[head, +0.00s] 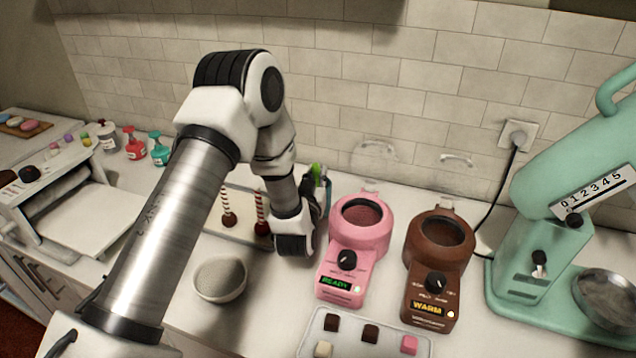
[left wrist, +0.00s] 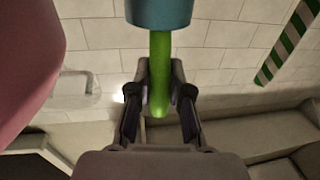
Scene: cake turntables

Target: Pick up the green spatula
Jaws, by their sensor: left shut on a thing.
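The green spatula (left wrist: 160,80) shows in the left wrist view as a bright green handle between my fingers, its upper part running into a teal piece (left wrist: 158,12) at the top edge. I cannot tell whether that piece is a holder or part of the spatula. My left gripper (left wrist: 159,72) is shut on the green handle. In the head view a small green tip of the spatula (head: 317,169) shows beside my left gripper (head: 314,188), behind the pink warmer. The rest is hidden by my wrist. My right gripper is not in view.
The pink warmer (head: 350,268) and brown warmer (head: 435,290) stand right of my wrist. A white bowl (head: 220,290) and striped sticks (head: 262,208) are at its left. A mint stand mixer (head: 525,262) is at right. A tiled wall (head: 400,100) rises behind.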

